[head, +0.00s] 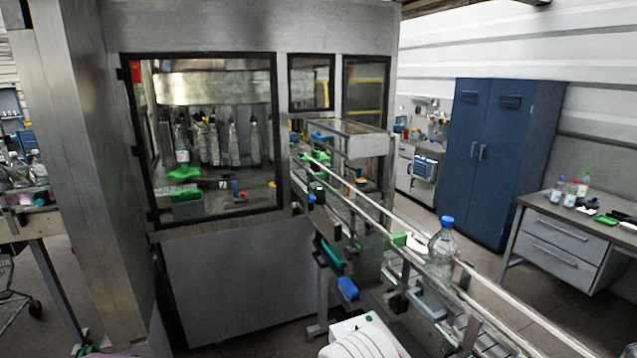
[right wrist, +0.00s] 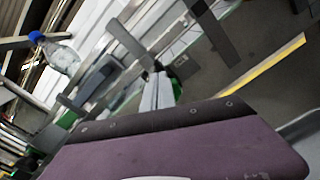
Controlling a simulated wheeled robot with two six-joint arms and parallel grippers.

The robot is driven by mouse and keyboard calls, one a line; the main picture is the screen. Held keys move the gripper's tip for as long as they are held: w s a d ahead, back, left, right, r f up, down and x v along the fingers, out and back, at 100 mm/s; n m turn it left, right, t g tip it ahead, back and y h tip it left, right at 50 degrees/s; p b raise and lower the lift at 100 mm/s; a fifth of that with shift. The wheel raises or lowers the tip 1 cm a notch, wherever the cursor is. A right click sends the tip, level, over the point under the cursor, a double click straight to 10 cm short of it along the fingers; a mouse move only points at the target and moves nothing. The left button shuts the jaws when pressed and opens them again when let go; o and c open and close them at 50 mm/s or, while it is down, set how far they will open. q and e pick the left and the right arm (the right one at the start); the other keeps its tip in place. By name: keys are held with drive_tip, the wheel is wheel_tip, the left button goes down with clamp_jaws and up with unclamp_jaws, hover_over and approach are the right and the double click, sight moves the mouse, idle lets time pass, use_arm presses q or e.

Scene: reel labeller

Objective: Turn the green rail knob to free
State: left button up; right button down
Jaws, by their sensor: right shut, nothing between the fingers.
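Green parts sit along the conveyor guide rails in the head view: a green block (head: 397,239) near the bottle and another green piece (head: 320,157) farther up. I cannot tell which is the rail knob, or its setting. In the right wrist view my right gripper (right wrist: 158,88) is shut and empty, its pale fingers together. A green part (right wrist: 177,89) shows just beside the fingertips; I cannot tell whether they touch. The right fingers cannot be made out in the head view. My left gripper is not in view.
A clear bottle with a blue cap (head: 441,245) stands on the conveyor; it also shows in the right wrist view (right wrist: 60,54). A teal part (head: 330,256) and a blue part (head: 348,289) jut from the near side. The windowed machine (head: 240,290) stands left, a blue cabinet (head: 500,160) behind.

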drive_tip(key=v, duration=0.3)
drive_tip(key=shift+a, duration=0.25)
